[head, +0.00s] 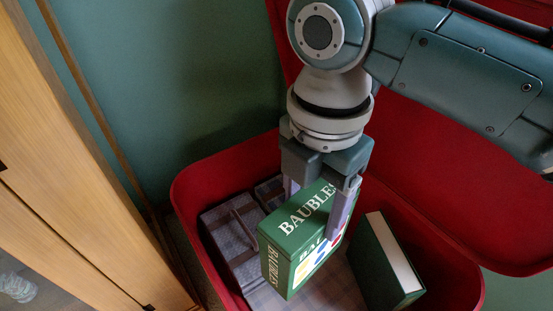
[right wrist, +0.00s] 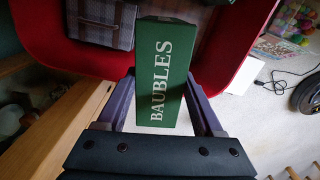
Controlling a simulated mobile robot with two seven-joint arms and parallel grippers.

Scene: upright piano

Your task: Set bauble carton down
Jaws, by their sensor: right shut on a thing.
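The bauble carton (head: 290,245) is a green box with "BAUBLES" in white letters. My right gripper (head: 318,208) is shut on it, one finger on each side. The carton is over or inside an open red case (head: 190,185); I cannot tell whether it touches the case floor (head: 340,292). In the right wrist view the carton's lettered green top (right wrist: 165,75) shows between the two fingers (right wrist: 165,105). My left gripper is in neither view.
A green book-like box (head: 378,262) with a pale edge stands in the case, right of the carton. Grey checked boxes (head: 235,235) lie at its left side. The red lid (head: 440,210) is open at the right. Wooden furniture (head: 80,150) stands at the left.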

